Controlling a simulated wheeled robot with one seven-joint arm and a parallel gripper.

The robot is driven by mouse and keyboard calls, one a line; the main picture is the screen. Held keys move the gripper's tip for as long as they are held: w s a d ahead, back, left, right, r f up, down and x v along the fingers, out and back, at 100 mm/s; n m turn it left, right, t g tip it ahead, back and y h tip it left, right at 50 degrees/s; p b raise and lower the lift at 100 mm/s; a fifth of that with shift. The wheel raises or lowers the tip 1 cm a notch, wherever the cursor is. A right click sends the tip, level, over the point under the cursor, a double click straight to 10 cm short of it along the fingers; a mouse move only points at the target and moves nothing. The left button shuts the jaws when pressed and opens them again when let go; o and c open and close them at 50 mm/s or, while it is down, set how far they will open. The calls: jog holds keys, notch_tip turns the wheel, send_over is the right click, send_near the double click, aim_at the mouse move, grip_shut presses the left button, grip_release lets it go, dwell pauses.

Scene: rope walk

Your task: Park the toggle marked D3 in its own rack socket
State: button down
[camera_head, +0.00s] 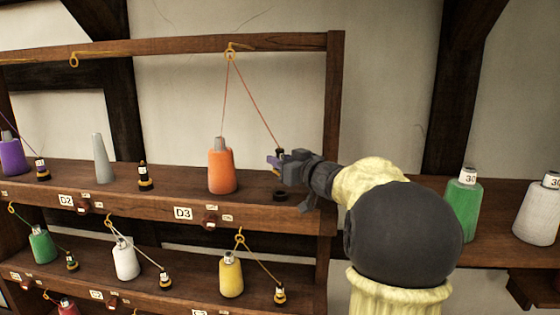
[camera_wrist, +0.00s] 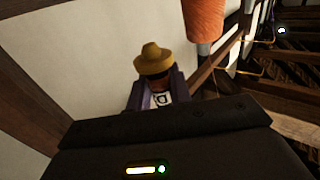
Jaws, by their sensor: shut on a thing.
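My gripper (camera_head: 278,162) reaches in from the right, above the upper shelf. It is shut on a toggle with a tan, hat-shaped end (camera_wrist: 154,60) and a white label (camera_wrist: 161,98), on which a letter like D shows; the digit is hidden. A red thread (camera_head: 256,106) runs from the toggle up to a yellow hook eye (camera_head: 230,55) and down to the orange cone (camera_head: 221,172). A dark round socket (camera_head: 279,196) sits on the shelf right of the cone, below my gripper and apart from it. The D3 plate (camera_head: 183,213) is on the shelf front.
A grey cone (camera_head: 103,158) and a parked dark toggle (camera_head: 145,177) stand left of the orange cone. The rack's right post (camera_head: 333,130) rises close to my wrist. Lower shelves hold more cones and toggles. A green cone (camera_head: 462,208) stands on a shelf at right.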

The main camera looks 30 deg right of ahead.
jog(key=shift+w+d+f+b, duration=0.1)
jog(key=shift+w+f+b, duration=0.1)
jog(key=shift+f+b, duration=0.8)
jog(key=shift+s+f+b, duration=0.1)
jog(key=shift+f+b, duration=0.55)
jog(key=shift+f, duration=0.25)
jog(key=shift+f+b, duration=0.65)
jog(key=shift+r+p, duration=0.1)
jog(key=shift+p, duration=0.35)
jog(key=shift+f+b, duration=0.4)
jog(key=shift+f, duration=0.25)
jog(key=c, duration=1.5)
grip_release()
jog(key=shift+c, duration=0.2)
jog(key=shift+s+d, duration=0.1)
jog(key=shift+s, duration=0.05)
jog(key=v, duration=1)
jog(key=shift+s+p, duration=0.35)
jog(key=shift+s, duration=0.05)
